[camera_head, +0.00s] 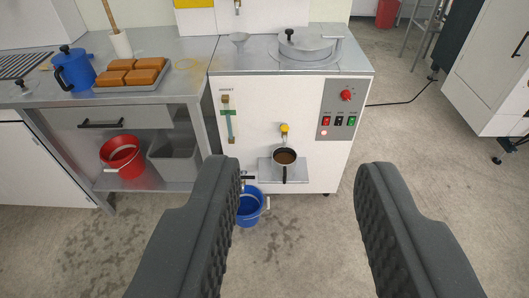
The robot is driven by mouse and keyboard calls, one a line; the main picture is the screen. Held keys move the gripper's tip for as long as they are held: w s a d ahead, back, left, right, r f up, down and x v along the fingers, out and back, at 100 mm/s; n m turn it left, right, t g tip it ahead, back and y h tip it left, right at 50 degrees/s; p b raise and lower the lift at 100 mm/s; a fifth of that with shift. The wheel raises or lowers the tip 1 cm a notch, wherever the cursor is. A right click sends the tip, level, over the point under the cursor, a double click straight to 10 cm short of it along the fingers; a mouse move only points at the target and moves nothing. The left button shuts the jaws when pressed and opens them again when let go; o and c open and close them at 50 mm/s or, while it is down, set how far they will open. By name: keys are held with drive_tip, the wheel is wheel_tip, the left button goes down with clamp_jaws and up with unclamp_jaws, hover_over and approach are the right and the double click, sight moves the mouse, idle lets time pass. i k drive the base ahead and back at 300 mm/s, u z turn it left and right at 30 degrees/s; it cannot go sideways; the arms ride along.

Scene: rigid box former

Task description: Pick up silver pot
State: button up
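A small silver pot (285,156) with dark brown contents and a black handle stands on a metal shelf (266,172) at the front of a white machine, under a yellow-knobbed tap. The handle points toward me. My gripper (299,168) is open and empty, with its two dark padded fingers wide apart. The pot shows between the fingers but lies farther off, and nothing touches it. The lower part of the handle is in clear view.
The white machine (247,145) has a lidded top and a control panel (340,108). A blue bucket (249,207) stands on the floor below the shelf, partly behind the left finger. A steel table (150,98) is at left. Floor at right is mostly clear, with a cable.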

sight(283, 160)
drive_tip(key=z, duration=0.25)
drive_tip(key=i, duration=1.45)
drive_tip(key=z, duration=0.7)
